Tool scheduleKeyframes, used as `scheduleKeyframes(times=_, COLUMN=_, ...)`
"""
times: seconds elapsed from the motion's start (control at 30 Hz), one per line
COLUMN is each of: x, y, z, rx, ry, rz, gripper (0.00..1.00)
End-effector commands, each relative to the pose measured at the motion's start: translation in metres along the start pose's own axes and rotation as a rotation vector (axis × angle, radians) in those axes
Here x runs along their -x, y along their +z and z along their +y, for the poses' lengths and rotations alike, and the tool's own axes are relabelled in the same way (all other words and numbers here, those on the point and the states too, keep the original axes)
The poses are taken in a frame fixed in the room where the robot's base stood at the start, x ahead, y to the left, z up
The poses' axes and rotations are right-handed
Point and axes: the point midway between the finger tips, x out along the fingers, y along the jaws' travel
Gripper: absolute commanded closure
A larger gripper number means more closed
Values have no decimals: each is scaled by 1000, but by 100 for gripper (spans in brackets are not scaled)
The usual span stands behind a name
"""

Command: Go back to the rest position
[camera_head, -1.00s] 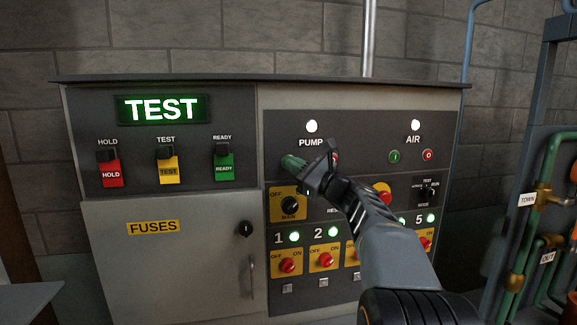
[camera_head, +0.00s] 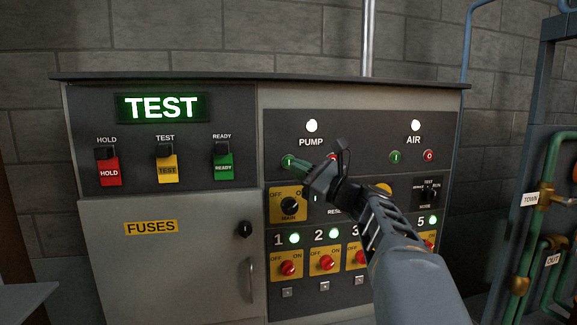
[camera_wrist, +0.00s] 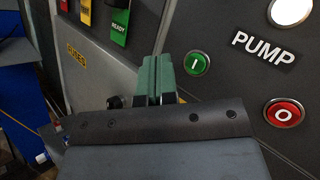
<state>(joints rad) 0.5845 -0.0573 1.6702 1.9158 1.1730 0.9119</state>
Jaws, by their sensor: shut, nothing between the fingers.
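My gripper (camera_head: 300,166) is in front of the control panel (camera_head: 340,120), just right of and below the green PUMP start button (camera_head: 288,161) in the head view. In the wrist view its two green fingers (camera_wrist: 152,80) are together with nothing between them. The green button marked I (camera_wrist: 197,63) shows clear of the fingers, to their right. The red PUMP button marked O (camera_wrist: 284,113) is further right and lower. In the head view my gripper and arm partly cover the red PUMP button and the lower rows of switches.
The PUMP lamp (camera_head: 312,126) and AIR lamp (camera_head: 415,125) are lit white. The green display (camera_head: 160,107) reads TEST. The MAIN switch (camera_head: 289,205) sits below my gripper. Green pipes (camera_head: 550,170) stand at the right. The space before the fuse door (camera_head: 165,275) is clear.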

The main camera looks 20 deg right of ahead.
Motion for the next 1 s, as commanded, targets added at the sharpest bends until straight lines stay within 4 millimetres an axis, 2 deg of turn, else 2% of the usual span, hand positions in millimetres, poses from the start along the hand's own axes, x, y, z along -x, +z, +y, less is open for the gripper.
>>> scheduleKeyframes(times=0.67, x=0, y=0, z=0, rx=1, ry=0, rz=0, gripper=100)
scheduleKeyframes(times=0.8, x=0, y=-2, z=-1, rx=63, ry=-2, rz=10, gripper=100)
scheduleKeyframes(times=0.87, x=1, y=-16, z=5, rx=149, ry=27, rz=71, gripper=100)
scheduleKeyframes(times=0.97, x=14, y=-63, z=28, rx=303, ry=139, rz=238, gripper=100)
scheduleKeyframes(times=1.0, x=22, y=-83, z=43, rx=377, ry=209, rz=309, gripper=100)
